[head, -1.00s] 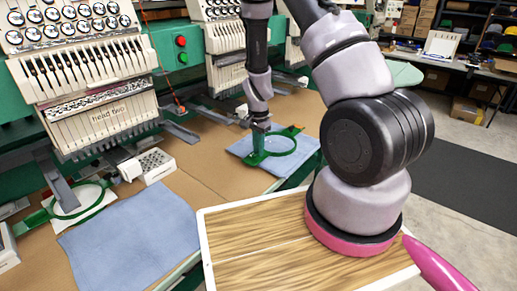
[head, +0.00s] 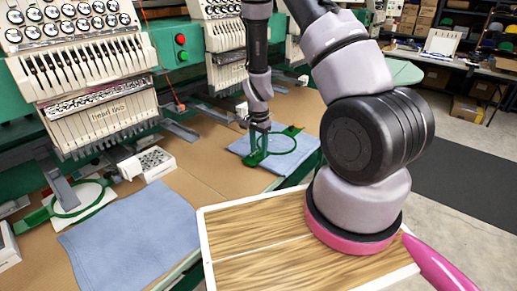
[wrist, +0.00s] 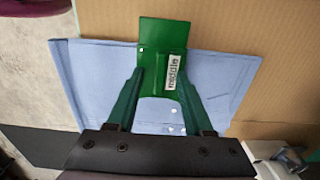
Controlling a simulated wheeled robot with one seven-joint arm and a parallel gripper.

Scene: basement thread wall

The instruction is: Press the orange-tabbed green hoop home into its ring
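A green hoop (head: 291,150) lies over a light blue cloth (head: 308,158) below the middle machine in the head view. I cannot clearly make out its orange tab now. The wrist view shows a flat green tab (wrist: 162,35) with a white label reading "middle", above the blue cloth (wrist: 90,75). My gripper (head: 258,157) is at the near left side of the hoop. In the wrist view its two fingers (wrist: 162,78) stand apart, one along each side of the green tab. Whether they touch it is unclear. The hoop's circle and the ring's seat are hidden there.
Another green hoop (head: 103,205) sits under the near embroidery head (head: 105,110) at left, beside a blue cloth (head: 135,235). A white perforated box (head: 155,163) stands between. A wood-topped tray (head: 250,265) is in front.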

